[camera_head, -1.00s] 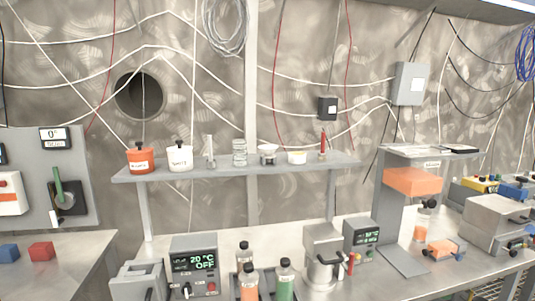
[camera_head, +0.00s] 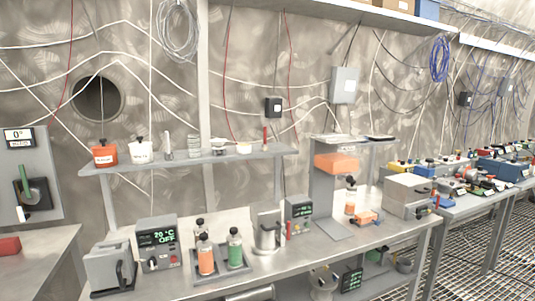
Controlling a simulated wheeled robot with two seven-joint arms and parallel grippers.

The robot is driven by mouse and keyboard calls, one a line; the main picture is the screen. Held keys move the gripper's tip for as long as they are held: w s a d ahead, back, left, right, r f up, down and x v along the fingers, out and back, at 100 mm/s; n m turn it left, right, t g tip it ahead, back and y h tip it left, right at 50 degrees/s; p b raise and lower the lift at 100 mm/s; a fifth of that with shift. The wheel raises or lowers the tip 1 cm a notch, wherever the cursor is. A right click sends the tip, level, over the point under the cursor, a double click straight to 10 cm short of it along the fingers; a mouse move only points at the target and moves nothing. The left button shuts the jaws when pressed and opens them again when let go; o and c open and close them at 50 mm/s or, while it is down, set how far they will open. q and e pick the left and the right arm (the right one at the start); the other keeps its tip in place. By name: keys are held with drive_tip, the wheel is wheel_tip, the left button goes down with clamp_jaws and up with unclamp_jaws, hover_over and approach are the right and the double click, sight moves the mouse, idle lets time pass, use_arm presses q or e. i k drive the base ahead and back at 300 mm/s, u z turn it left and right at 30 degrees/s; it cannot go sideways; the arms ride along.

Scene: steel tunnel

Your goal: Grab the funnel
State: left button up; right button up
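A small pale item with a wide top and narrower lower part (camera_head: 218,144) stands on the wall shelf (camera_head: 240,155). It may be the funnel, but it is too small to tell for sure. To its left stand a clear glass jar (camera_head: 194,146) and a slim glass cylinder (camera_head: 167,147). To its right is a low white tub with a yellowish band (camera_head: 244,148). Neither of my grippers is in view.
Below the shelf, the steel bench holds a heater box (camera_head: 158,243), a tray (camera_head: 234,268) with orange and green bottles, and a metal pot (camera_head: 268,236). A grated floor (camera_head: 480,250) shows at lower right.

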sight(218, 144)
drive_tip(key=z, duration=0.25)
drive_tip(key=k, duration=0.6)
drive_tip(key=z, duration=1.2)
drive_tip(key=i, duration=1.65)
drive_tip(key=u, duration=0.85)
drive_tip(key=i, duration=0.6)
drive_tip(key=u, duration=0.5)
